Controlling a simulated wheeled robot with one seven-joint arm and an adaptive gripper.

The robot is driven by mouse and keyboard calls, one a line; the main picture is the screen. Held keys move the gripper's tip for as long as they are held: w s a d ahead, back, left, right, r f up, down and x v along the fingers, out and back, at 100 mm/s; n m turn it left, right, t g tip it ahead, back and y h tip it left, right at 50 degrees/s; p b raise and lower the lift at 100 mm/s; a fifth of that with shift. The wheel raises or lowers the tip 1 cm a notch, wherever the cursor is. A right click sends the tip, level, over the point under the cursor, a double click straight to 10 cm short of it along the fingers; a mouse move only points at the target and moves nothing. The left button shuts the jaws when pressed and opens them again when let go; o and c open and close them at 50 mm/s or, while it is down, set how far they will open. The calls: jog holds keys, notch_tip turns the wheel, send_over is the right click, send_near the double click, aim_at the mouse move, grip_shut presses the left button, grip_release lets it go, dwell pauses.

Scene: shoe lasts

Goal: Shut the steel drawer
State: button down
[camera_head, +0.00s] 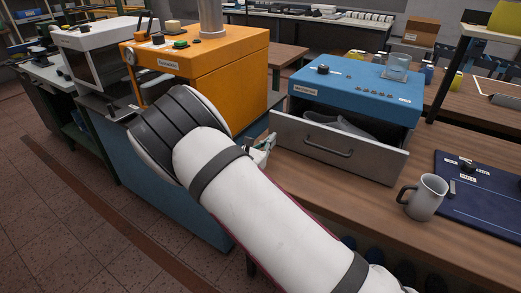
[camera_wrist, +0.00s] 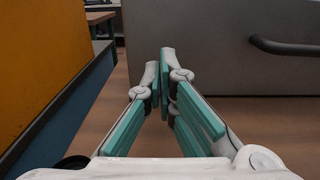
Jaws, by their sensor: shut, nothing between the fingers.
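The steel drawer (camera_head: 375,160) is pulled out from under the blue machine (camera_head: 360,93) on the wooden bench. Its grey front has a dark bar handle (camera_head: 327,147), and grey rounded things lie inside. My gripper (camera_head: 268,143) is at the left end of the drawer front, partly hidden by my arm. In the wrist view my gripper (camera_wrist: 163,75) is shut and empty, its teal fingers together, pointing at the drawer front (camera_wrist: 225,55). The handle (camera_wrist: 285,47) is to their right. I cannot tell whether the fingertips touch the front.
An orange machine (camera_head: 240,65) stands left of the drawer, with a gap between; it also shows in the wrist view (camera_wrist: 50,70). A grey mug (camera_head: 426,197) and a dark blue mat (camera_head: 485,205) lie to the right. Bare bench top (camera_head: 320,185) lies before the drawer.

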aim_at(278, 133)
jog(key=shift+x, duration=1.55)
jog(key=b+x, duration=0.4)
jog(key=x, duration=0.8)
jog(key=shift+f+b, duration=0.15)
jog(key=shift+b, duration=0.25)
jog(key=shift+w+d, duration=0.15)
jog(key=shift+w, duration=0.1)
jog(key=shift+d+r, duration=0.1)
jog(key=shift+r, duration=0.1)
jog(key=shift+r, duration=0.1)
